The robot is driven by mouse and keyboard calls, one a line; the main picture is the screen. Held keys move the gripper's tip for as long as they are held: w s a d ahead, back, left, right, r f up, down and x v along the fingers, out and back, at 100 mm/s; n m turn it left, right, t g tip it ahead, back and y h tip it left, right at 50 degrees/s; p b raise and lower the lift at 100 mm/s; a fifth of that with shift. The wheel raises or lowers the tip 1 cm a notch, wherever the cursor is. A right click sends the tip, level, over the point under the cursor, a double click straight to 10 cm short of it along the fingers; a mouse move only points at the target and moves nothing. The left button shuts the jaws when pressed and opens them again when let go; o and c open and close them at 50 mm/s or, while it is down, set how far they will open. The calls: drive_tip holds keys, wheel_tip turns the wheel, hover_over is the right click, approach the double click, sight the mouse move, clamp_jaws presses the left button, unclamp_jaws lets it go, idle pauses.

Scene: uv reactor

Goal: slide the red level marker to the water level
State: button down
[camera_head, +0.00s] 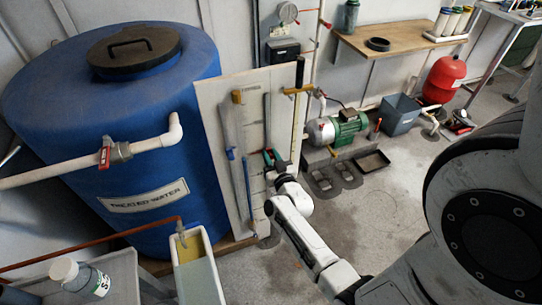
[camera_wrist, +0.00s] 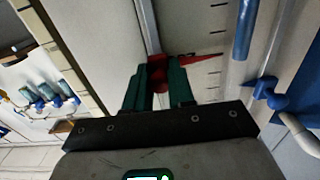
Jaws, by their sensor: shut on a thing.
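The red level marker (camera_wrist: 205,62) shows in the wrist view as a red pointer beside a pale scale with dark ticks, with a red body between my fingers. My gripper (camera_wrist: 160,88) has dark green fingers shut on that red body. In the head view my gripper (camera_head: 270,157) is at the white gauge board (camera_head: 213,100), and it mostly hides the marker. A narrow tube with a blue section (camera_head: 247,185) stands left of my gripper; a blue section (camera_wrist: 243,30) also shows in the wrist view, right of the pointer. The exact water level is hard to tell.
A large blue water tank (camera_head: 60,120) stands left of the board. A clear trough (camera_head: 199,270) stands in front of it. A green pump (camera_head: 340,130) sits right of the board. The floor (camera_head: 375,210) right of my arm is mostly clear.

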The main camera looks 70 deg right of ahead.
idle(0.3)
drive_tip(key=c, duration=1)
unclamp_jaws()
drive_tip(key=shift+c, duration=0.2)
drive_tip(key=v, duration=1)
drive_tip(key=shift+s+a, duration=0.25)
drive_tip(key=shift+s, duration=0.05)
